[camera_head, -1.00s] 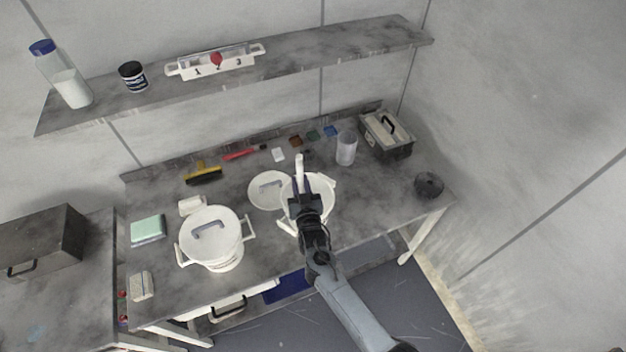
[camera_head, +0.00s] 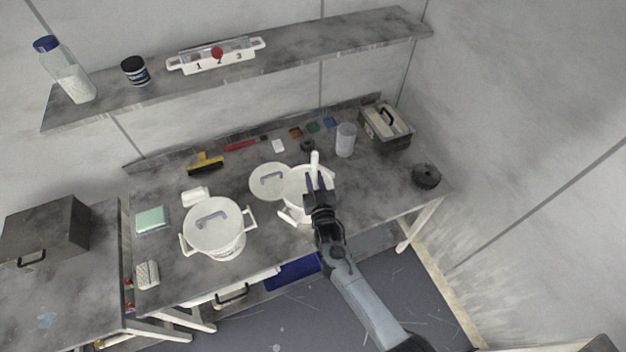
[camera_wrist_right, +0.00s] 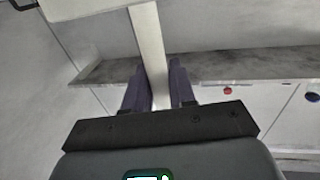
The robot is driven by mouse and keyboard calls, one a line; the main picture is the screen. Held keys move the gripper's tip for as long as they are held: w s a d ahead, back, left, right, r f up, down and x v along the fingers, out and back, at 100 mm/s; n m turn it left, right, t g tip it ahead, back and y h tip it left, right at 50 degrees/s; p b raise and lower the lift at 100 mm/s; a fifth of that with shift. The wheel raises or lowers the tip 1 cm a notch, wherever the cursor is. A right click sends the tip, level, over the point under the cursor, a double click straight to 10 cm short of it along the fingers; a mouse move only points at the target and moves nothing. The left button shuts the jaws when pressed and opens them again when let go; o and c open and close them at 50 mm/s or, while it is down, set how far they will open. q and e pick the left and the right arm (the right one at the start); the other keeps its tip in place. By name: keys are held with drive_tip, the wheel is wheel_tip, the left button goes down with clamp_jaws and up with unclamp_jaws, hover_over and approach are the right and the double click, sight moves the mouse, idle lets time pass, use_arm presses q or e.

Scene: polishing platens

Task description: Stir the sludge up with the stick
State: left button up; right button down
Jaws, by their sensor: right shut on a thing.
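My right gripper (camera_head: 319,188) is over the open white pot (camera_head: 296,186) near the middle of the bench. It is shut on a pale stick (camera_head: 314,165) that stands up between its fingers. In the right wrist view the stick (camera_wrist_right: 150,50) runs between the two dark fingers of the gripper (camera_wrist_right: 160,85). The stick's lower end and the sludge are hidden by the gripper and the pot. The pot's lid (camera_head: 270,182) lies on the bench just left of the pot. My left gripper is not in view.
A lidded white pot (camera_head: 213,232) stands to the left. A clear cylinder (camera_head: 346,139) and a grey toolbox (camera_head: 386,126) stand behind, to the right. A dark round piece (camera_head: 426,176) lies at the bench's right end. The bench (camera_head: 370,190) is bare between it and the open pot.

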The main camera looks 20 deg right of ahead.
wheel_tip(320, 180, up, 17)
drive_tip(key=p, duration=1.5)
drive_tip(key=shift+d+f, duration=0.1)
drive_tip(key=shift+f, duration=0.25)
drive_tip(key=shift+w+d+r+h+b, duration=0.1)
drive_tip(key=shift+w+h+b, duration=0.1)
drive_tip(key=shift+h+b, duration=0.15)
drive_tip(key=w+f+b, duration=0.1)
drive_tip(key=f+b, duration=1)
drive_tip(key=b, duration=0.4)
drive_tip(key=w+a+f+b, duration=0.1)
drive_tip(key=w+f+b, duration=0.1)
drive_tip(key=f+b, duration=0.9)
drive_tip(key=b, duration=0.4)
drive_tip(key=shift+a+f, duration=0.2)
drive_tip(key=shift+a, duration=0.05)
